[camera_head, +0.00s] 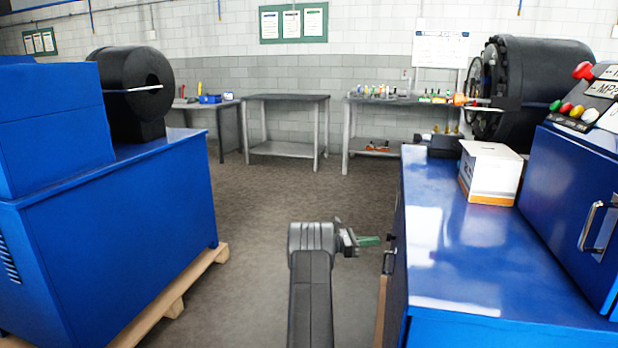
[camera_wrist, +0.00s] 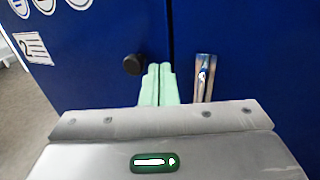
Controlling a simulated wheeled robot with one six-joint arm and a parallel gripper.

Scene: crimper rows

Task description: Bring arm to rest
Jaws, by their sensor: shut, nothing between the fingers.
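My gripper (camera_head: 369,241) is in the lower middle of the head view, at the end of my arm, with its green fingers pointing right toward the side of the right blue machine cabinet (camera_head: 470,240). In the wrist view my gripper (camera_wrist: 159,70) shows its two pale green fingers side by side, shut and empty. They point at the blue cabinet front, near a round black knob (camera_wrist: 132,64) and a metal handle (camera_wrist: 204,76). I cannot tell whether the fingertips touch the cabinet.
A white and orange box (camera_head: 491,172) sits on the right cabinet. A left blue machine (camera_head: 120,215) stands on a wooden pallet (camera_head: 172,300). Workbenches (camera_head: 287,98) line the back wall. The grey floor (camera_head: 270,195) between the machines is clear.

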